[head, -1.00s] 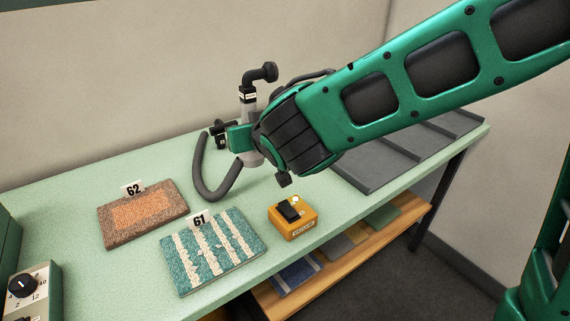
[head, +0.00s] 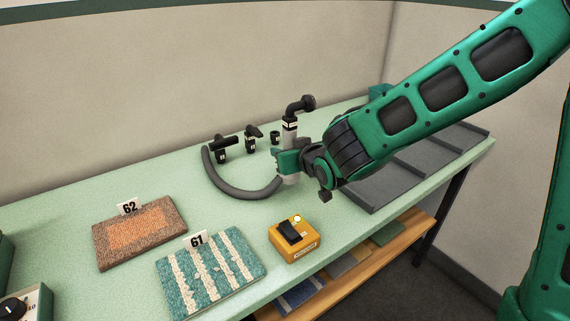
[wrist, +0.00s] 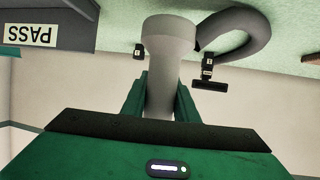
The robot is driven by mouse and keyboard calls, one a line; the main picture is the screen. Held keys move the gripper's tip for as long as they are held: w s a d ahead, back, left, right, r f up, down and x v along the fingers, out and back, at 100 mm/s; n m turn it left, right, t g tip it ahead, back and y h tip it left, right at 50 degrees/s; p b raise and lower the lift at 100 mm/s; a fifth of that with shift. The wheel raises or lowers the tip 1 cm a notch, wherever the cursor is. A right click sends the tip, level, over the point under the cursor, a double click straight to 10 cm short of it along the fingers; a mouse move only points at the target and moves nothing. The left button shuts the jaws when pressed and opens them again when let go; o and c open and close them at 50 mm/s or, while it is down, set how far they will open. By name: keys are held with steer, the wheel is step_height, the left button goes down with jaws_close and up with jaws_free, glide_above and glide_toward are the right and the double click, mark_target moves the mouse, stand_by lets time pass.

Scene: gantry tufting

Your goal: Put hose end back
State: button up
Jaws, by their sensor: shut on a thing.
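In the wrist view the grey body (wrist: 168,50) sits between both fingers. A dark grey hose (head: 232,190) curves from the held piece's lower end to a black labelled T-shaped fitting (head: 222,144) at the back. Two more black labelled fittings, one taller (head: 252,138) and one short (head: 275,138), stand between that fitting and the held piece.
A yellow box with a black switch (head: 295,240) is in front of my gripper. Carpet samples 61 (head: 212,272) and 62 (head: 140,232) lie left. Dark grey trays (head: 420,165) lie right, beneath my arm; a PASS label (wrist: 32,35) shows in the wrist view.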

steer(key=shift+f, duration=1.95)
steer(key=o, duration=1.1)
steer(key=shift+f, duration=0.1)
steer(key=shift+o, duration=0.2)
